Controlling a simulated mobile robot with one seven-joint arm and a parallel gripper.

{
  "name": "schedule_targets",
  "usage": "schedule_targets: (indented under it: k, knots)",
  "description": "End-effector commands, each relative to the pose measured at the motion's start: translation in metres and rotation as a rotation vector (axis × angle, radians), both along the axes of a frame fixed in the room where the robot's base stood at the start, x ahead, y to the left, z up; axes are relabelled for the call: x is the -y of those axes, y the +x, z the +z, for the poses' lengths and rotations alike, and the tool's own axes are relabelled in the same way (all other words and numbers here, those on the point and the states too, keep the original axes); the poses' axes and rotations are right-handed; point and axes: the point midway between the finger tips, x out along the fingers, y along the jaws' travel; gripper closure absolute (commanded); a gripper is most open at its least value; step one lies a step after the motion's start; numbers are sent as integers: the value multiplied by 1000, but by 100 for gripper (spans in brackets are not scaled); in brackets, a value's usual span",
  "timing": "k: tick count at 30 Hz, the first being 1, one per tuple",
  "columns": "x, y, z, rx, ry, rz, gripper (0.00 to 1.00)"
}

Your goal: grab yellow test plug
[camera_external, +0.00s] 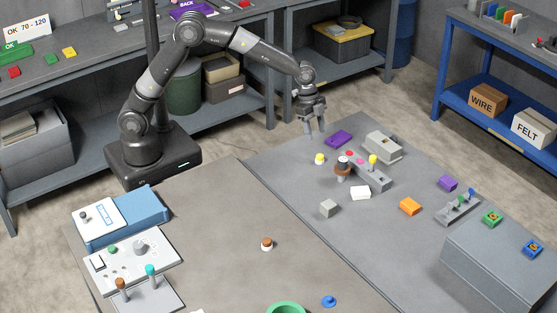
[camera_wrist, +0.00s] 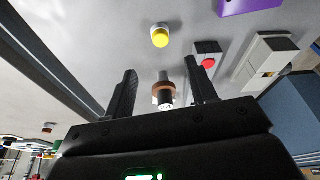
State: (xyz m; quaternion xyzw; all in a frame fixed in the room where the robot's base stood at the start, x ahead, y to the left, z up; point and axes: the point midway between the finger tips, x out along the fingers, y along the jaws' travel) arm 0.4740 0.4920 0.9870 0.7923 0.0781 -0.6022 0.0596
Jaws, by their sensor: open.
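A small plug with a yellow top and a white base (camera_external: 320,158) stands on the grey table, near its back edge. It shows in the wrist view (camera_wrist: 160,38) beyond my fingertips, standing alone. Another yellow knob (camera_external: 373,160) tops a grey block in the external view; I cannot tell from the label which is the test plug. My gripper (camera_external: 315,131) is open and empty, fingers down, above and behind the white-based plug. In the wrist view, a brown-collared post (camera_wrist: 163,92) appears between my open fingers (camera_wrist: 162,78), but it stands apart from them on the table.
The same brown-collared post (camera_external: 342,170) stands right of the plug, beside the grey block with a red button. A purple block (camera_external: 339,138) lies behind, with a grey box (camera_external: 383,146) to its right. A white block (camera_external: 360,193) lies in front. Table left of the plug is clear.

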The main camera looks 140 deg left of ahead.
Motion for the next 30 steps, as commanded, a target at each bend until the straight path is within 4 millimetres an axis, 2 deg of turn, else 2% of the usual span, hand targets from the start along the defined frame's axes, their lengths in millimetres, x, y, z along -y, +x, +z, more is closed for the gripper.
schedule_targets:
  k: [9, 17, 24, 30]
  knots:
    - [-2, 11, -44, -1, -3, -1, 48]
    - [-3, 14, -65, -2, -2, -1, 48]
    - [-6, 20, -99, -2, -2, -1, 48]
    - [-7, 22, -103, 1, 1, -1, 48]
